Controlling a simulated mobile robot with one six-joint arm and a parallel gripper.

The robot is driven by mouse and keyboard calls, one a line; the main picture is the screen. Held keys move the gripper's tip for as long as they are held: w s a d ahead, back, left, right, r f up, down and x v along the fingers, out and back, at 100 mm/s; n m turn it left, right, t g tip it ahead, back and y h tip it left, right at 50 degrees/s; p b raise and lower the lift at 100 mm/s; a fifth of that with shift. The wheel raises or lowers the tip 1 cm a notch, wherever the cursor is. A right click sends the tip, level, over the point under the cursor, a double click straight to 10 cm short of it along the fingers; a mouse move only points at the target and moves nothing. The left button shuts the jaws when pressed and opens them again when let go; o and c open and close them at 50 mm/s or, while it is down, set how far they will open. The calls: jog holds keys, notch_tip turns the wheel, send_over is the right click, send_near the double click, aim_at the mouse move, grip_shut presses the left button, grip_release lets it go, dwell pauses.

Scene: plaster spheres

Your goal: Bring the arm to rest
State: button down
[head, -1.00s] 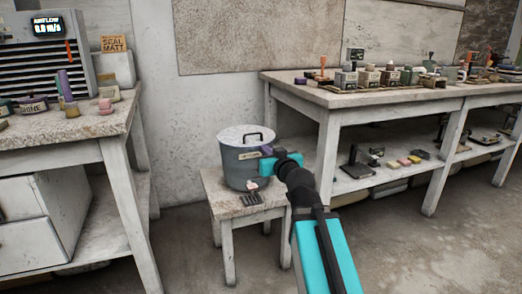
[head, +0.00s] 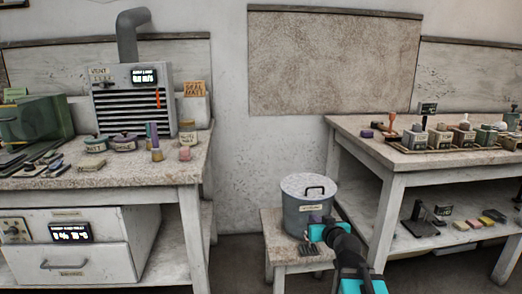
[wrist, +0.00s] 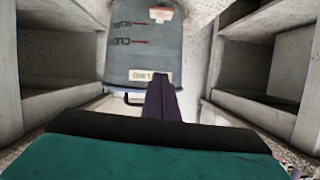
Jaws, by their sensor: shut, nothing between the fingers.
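My gripper (head: 316,221) is shut and empty in the head view, in front of the grey lidded pot (head: 302,214) that stands on a small stool. In the wrist view my gripper's dark fingers (wrist: 161,100) are together and point at the pot (wrist: 140,55), which carries a pale label and red marks. The fingertips overlap the pot's label in the picture; I cannot tell whether they touch it. My arm with its teal links reaches up from the bottom of the head view.
The small stool (head: 283,255) stands between a left bench (head: 120,178) with jars and a vent unit (head: 132,98), and a right bench (head: 365,128) with several stamps and pots. The right bench's lower shelf (head: 415,238) holds small blocks. Bare wall lies behind the stool.

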jog(key=s+a+f+n+g+p, duration=0.1)
jog(key=s+a+f+g+p, duration=0.3)
jog(key=s+f+p, duration=0.6)
jog(key=s+a+f+g+p, duration=0.2)
jog(key=s+f+g+p, duration=0.3)
jog(key=s+f+p, duration=0.45)
jog(key=s+d+f+g+p, duration=0.1)
jog(key=s+f+g+p, duration=0.1)
jog(key=s, duration=0.8)
jog(key=s+d+f+m+g+h+p, duration=0.1)
jog(key=s+g, duration=0.4)
jog(key=s, duration=0.5)
jog(key=s+d+f+m+g+h+p, duration=0.1)
jog(key=s+d+f+g+p, duration=0.1)
jog(key=s, duration=0.8)
jog(key=shift+s+f+g+p, duration=0.2)
jog(key=shift+f+g+p, duration=0.6)
jog(key=shift+p, duration=0.4)
